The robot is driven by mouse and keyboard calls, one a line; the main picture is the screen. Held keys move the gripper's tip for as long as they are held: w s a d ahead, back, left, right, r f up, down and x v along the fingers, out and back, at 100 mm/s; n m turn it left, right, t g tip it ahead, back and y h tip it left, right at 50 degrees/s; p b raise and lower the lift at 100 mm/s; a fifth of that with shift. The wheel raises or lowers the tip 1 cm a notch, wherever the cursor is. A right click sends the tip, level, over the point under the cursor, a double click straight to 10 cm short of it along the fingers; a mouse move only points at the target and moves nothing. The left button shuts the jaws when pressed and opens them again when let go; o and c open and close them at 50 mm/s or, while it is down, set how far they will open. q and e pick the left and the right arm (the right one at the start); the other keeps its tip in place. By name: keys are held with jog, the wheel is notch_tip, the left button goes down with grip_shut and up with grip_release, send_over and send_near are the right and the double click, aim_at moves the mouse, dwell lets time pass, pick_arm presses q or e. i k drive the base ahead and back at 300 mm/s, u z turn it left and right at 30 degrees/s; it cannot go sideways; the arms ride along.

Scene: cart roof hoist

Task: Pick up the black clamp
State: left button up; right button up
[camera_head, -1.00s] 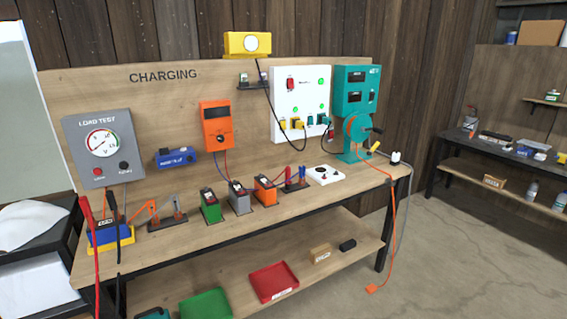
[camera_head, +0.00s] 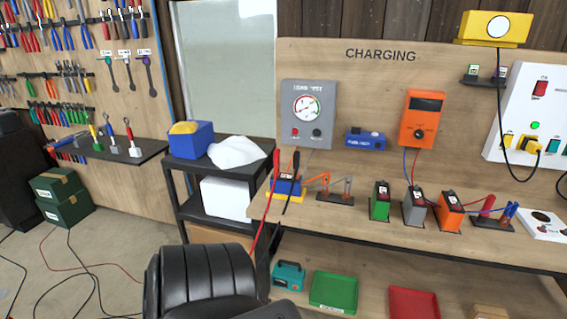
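A black clamp (camera_head: 295,162) stands upright at the left end of the charging bench (camera_head: 345,215), in front of the load tester. It is at a small blue battery (camera_head: 287,187) on a yellow base. A red clamp (camera_head: 276,162) stands just to its left, with a red cable running down past the bench edge. I cannot tell exactly how the black clamp's jaws sit on the battery. Neither of my grippers shows in the head view.
A black padded chair (camera_head: 205,280) stands in front of the bench's left end. A black cart (camera_head: 222,170) with a blue box and white cloth is left of the bench. Several small batteries line the bench, including a green one (camera_head: 380,201). Cables lie on the floor at left.

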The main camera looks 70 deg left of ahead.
aim_at(296, 155)
jog(key=u, duration=2.95)
jog(key=i, duration=0.35)
